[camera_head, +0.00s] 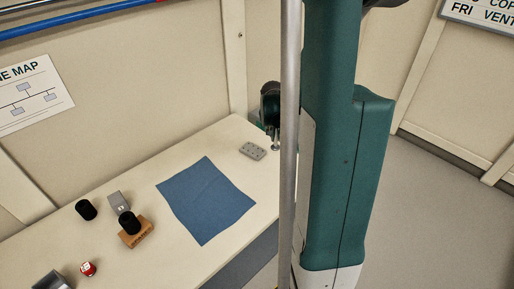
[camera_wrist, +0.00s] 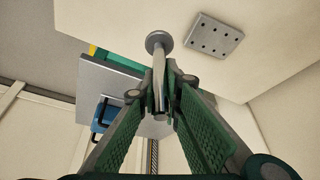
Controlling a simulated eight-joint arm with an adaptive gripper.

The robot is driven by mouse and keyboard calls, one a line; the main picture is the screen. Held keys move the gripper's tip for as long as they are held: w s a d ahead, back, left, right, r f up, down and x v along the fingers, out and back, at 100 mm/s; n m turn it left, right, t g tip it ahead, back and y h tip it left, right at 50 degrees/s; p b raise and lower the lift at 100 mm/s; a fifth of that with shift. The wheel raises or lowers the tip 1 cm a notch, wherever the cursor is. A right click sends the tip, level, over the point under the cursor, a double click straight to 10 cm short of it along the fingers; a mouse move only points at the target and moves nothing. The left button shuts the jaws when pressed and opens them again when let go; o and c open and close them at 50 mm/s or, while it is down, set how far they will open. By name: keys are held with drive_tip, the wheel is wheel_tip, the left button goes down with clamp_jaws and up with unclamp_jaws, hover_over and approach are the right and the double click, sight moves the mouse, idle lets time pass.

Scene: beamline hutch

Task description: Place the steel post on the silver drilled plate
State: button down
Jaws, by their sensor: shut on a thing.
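The steel post (camera_wrist: 157,62) is a shiny metal rod with a round disc at its end. My gripper (camera_wrist: 162,95) is shut on it in the wrist view. In the head view the post (camera_head: 276,146) hangs below my gripper (camera_head: 274,125), near the back right of the table, partly beside my arm. The silver drilled plate (camera_head: 252,151) lies flat on the table just left of the post in that view. In the wrist view the plate (camera_wrist: 215,37) shows its rows of dark holes, right of the post and apart from it. The plate's top is bare.
A blue cloth (camera_head: 206,199) lies mid-table. At the left are a black cylinder (camera_head: 86,210), a grey block (camera_head: 118,202), a wooden block (camera_head: 137,236) with a black piece on it, and a small red item (camera_head: 88,269). A wall stands behind the table.

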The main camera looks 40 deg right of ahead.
drive_tip(key=w+a+r+n+p, duration=0.1)
drive_tip(key=w+p, duration=0.3)
drive_tip(key=w, duration=0.9)
drive_tip(key=shift+a+r+t, duration=0.25)
drive_tip(key=shift+a+t, duration=0.05)
drive_tip(key=shift+a, duration=0.2)
hover_over(254, 147)
drive_tip(key=shift+f, duration=2.9)
drive_tip(key=shift+f, duration=0.1)
drive_tip(key=shift+f, duration=2)
drive_tip(key=shift+f+b, duration=0.15)
drive_tip(key=shift+b, duration=0.2)
